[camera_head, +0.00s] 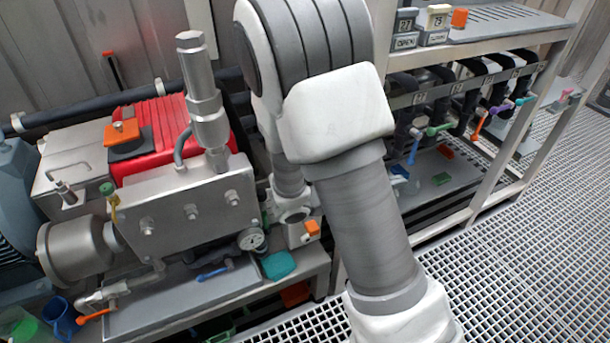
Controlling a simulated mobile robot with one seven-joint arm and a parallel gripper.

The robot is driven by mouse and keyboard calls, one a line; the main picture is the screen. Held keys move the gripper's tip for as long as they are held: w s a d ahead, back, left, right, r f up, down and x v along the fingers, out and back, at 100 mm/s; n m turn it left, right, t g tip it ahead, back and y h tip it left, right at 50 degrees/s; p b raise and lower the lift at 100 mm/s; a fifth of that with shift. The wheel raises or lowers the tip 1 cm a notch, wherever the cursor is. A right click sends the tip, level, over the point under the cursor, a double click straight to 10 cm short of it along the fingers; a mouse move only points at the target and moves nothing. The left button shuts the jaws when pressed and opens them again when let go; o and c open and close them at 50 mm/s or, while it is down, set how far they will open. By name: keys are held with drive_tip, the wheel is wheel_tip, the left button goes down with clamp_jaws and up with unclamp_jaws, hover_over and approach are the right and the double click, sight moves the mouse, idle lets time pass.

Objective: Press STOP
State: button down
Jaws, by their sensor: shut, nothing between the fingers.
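No label reading STOP can be made out in the head view, so I cannot tell which part, if any, is the STOP button. My arm runs down the middle of the picture, from the top to the bottom edge, and hides part of the machine and rack behind it. An orange piece (122,132) sits on a dark block on top of the red-covered pump machine (176,122) at the left. A small orange piece (312,228) shows on a fitting just left of my arm.
A pressure gauge (252,239) and a teal block (278,265) are at the machine's front. A metal rack (500,28) at the right carries tags and a row of coloured valve handles. Blue and green cups stand at the lower left. The grating floor (520,270) at the right is clear.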

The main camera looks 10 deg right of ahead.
drive_tip(key=w+a+f+n+t+y+b, duration=0.1)
drive_tip(key=w+a+f+n+t+y, duration=0.1)
drive_tip(key=f+n, duration=0.4)
drive_tip(key=w+a+f+n+t+y+b, duration=0.2)
drive_tip(key=w+a+f+n+t, duration=0.2)
drive_tip(key=a+f+n+t, duration=0.1)
drive_tip(key=w+a+f+n+t+y+b, duration=0.1)
drive_tip(key=w+a+f+n+t+y, duration=0.1)
drive_tip(key=w+a+f+n+t, duration=0.2)
wheel_tip(320, 180, down, 4)
drive_tip(key=n+t, duration=0.2)
drive_tip(key=n, duration=0.2)
drive_tip(key=shift+y, duration=0.3)
drive_tip(key=w+a+b, duration=0.2)
drive_tip(key=w, duration=0.6)
drive_tip(key=shift+w+a, duration=0.15)
drive_tip(key=shift+w, duration=0.1)
drive_tip(key=shift+w+r, duration=0.1)
drive_tip(key=shift+w, duration=0.05)
idle(0.7)
drive_tip(key=shift+w+a, duration=0.1)
drive_tip(key=shift+w, duration=0.15)
